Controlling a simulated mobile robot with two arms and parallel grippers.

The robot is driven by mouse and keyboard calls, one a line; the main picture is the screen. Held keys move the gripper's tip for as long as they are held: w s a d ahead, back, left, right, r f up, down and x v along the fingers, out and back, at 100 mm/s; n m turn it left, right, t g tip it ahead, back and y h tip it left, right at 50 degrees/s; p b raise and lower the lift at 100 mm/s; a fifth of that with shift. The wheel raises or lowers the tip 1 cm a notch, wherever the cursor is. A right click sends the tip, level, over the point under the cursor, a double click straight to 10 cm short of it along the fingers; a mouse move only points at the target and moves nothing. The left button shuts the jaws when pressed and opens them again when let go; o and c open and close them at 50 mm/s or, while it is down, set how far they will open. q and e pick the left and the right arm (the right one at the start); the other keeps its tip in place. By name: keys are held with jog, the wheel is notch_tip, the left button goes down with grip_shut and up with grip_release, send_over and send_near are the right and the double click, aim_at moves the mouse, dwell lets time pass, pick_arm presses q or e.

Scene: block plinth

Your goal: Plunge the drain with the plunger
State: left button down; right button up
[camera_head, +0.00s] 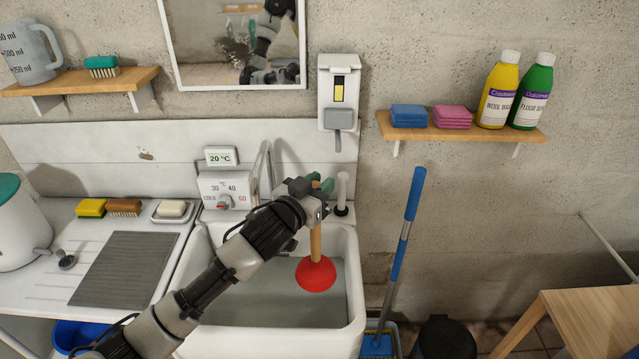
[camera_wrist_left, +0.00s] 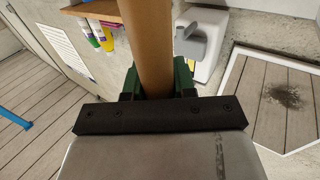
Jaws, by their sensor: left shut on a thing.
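The plunger has a red rubber cup (camera_head: 316,275) and a wooden handle (camera_head: 316,243). My left gripper (camera_head: 318,186) is shut on the handle, near its upper part. The handle also shows between the green fingers in the left wrist view (camera_wrist_left: 152,50). The plunger hangs upright, cup down, over the white sink (camera_head: 357,300). The sink holds greyish water (camera_head: 265,305). I cannot tell whether the cup touches the water. The drain is not visible. My right gripper is not in view.
A water heater with a dial (camera_head: 226,190) and a faucet stand behind the sink. A soap dispenser (camera_head: 339,90) hangs on the wall above. A blue-handled mop (camera_head: 404,235) leans right of the sink. A ribbed drainboard (camera_head: 125,270) lies left. A wooden table (camera_head: 590,315) stands at lower right.

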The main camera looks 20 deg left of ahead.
aim_at(312, 252)
pick_arm(q)
notch_tip(312, 252, down, 16)
jog(key=b, duration=1.2)
jog(key=shift+r, duration=0.15)
jog(key=shift+f+b, duration=0.55)
jog(key=shift+f, duration=0.45)
jog(key=shift+s+f+b, duration=0.1)
jog(key=shift+f+b, duration=0.2)
jog(key=shift+b, duration=0.05)
jog(key=shift+r+p, duration=0.4)
jog(key=shift+p, duration=0.3)
jog(key=shift+r, duration=0.2)
jog(key=shift+f, duration=0.45)
